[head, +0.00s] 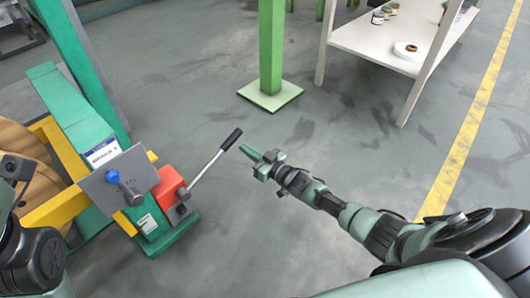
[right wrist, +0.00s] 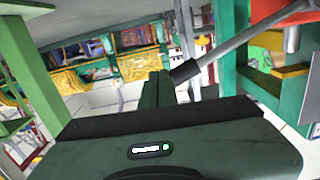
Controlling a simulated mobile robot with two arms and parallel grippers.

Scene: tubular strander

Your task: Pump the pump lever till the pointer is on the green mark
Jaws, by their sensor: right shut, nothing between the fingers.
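The pump lever (head: 208,165) is a grey rod with a black grip, rising to the right from a red pump block (head: 170,184) on a green base. My right gripper (head: 251,154) is shut and empty, its green fingertips just right of and below the black grip in the head view. In the right wrist view the shut fingers (right wrist: 157,89) show next to the lever's black grip (right wrist: 184,72); I cannot tell whether they touch. I cannot make out a pointer or a green mark. My left gripper is not in view.
A grey plate with a blue knob (head: 113,177) stands left of the pump block, by a yellow frame (head: 62,205) and a wooden reel (head: 22,150). A green post (head: 271,50) and a white table (head: 375,45) stand behind. The floor between is clear.

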